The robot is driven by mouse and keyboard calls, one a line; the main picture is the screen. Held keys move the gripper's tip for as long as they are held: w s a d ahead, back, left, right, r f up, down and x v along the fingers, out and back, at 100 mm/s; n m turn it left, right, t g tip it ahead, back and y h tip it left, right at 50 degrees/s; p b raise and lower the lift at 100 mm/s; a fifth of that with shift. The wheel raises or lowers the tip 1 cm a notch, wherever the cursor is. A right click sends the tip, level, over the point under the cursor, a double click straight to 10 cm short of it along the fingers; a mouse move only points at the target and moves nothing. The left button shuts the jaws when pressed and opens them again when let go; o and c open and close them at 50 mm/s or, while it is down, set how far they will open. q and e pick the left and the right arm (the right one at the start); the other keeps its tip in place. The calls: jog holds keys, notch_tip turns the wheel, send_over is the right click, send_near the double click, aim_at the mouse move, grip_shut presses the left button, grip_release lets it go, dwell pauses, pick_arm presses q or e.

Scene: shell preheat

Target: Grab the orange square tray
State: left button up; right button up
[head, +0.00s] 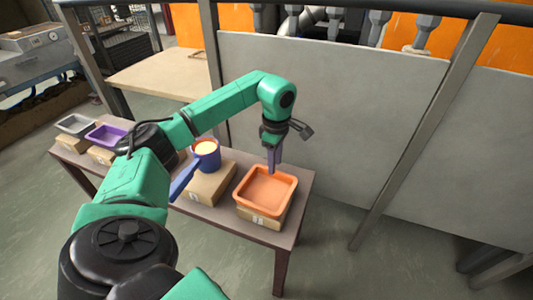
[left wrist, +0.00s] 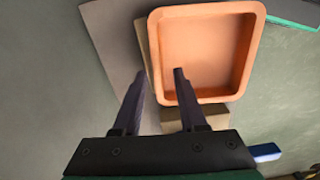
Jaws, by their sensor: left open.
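The orange square tray (head: 265,189) sits on a cardboard box at the right end of the table in the head view. My left gripper (head: 274,158) is above the tray's back rim, pointing down. In the left wrist view, the tray (left wrist: 204,55) lies ahead of the left gripper (left wrist: 158,75). I cannot tell if either finger touches the tray. My right gripper is not in view.
On the same table (head: 230,226), a blue pot (head: 206,160) with a handle and pale orange contents stands on a box left of the tray. A purple tray (head: 105,133) and a grey tray (head: 75,123) are at the far left. A grey panel (head: 330,110) stands behind the table.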

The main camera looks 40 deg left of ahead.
aim_at(266, 191)
pick_arm(q)
notch_tip(266, 191, down, 4)
jog(key=shift+w+d+r, duration=0.1)
grip_shut()
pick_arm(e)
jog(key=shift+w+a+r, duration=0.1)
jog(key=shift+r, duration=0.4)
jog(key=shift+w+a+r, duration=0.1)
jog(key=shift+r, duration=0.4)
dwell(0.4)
